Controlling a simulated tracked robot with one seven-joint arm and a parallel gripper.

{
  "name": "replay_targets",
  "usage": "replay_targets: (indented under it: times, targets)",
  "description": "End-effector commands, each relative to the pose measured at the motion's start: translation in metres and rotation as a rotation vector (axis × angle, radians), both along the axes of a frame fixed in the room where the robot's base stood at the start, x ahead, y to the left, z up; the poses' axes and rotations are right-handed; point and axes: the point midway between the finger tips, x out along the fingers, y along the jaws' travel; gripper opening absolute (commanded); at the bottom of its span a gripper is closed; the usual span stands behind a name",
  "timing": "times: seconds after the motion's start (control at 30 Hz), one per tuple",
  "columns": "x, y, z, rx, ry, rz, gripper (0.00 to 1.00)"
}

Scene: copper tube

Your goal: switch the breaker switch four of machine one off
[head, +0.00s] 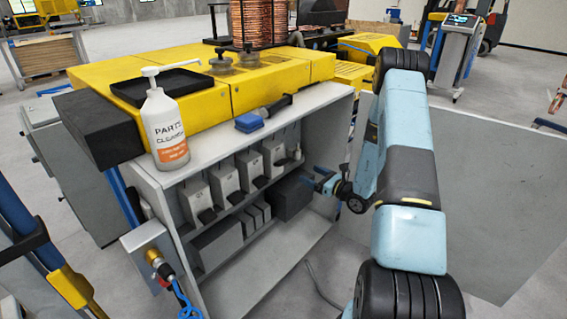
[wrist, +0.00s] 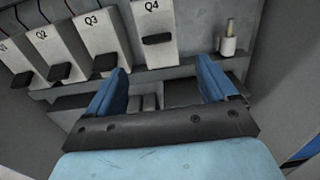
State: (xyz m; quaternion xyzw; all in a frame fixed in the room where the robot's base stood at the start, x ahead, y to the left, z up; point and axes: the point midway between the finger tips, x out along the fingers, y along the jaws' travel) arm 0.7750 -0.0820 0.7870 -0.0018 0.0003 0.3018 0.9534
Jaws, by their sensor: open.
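The cabinet holds a row of white breakers, labelled up to Q4 in the wrist view. Breaker Q4 (wrist: 143,19) is the rightmost; it also shows in the head view (head: 272,151). Its black switch lever (wrist: 157,39) sits around mid-plate, while the levers of Q3 (wrist: 106,63) and Q2 (wrist: 60,72) sit near the bottom of their plates. My gripper (wrist: 162,70) is open and empty, its blue fingers apart below the Q4 lever and not touching it. In the head view my gripper (head: 316,179) is at the cabinet's right side.
A small pale cylindrical part (wrist: 228,40) stands right of Q4. A shelf edge (wrist: 185,70) runs below the breakers, with dark boxes (head: 291,196) beneath. The open cabinet door (head: 480,190) stands at right.

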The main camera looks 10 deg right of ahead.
Motion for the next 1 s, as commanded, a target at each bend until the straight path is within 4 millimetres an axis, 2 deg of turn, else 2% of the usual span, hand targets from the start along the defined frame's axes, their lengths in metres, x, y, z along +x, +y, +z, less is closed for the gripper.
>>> replay_targets:
  times: [0.27, 0.7, 1.0]
  targets:
    - [0.021, 0.027, -0.003, 0.004, -0.001, 0.014, 0.85]
    - [0.083, 0.076, -0.003, 0.004, 0.0, 0.02, 0.85]
    - [0.11, 0.094, -0.003, 0.003, 0.001, 0.017, 0.85]
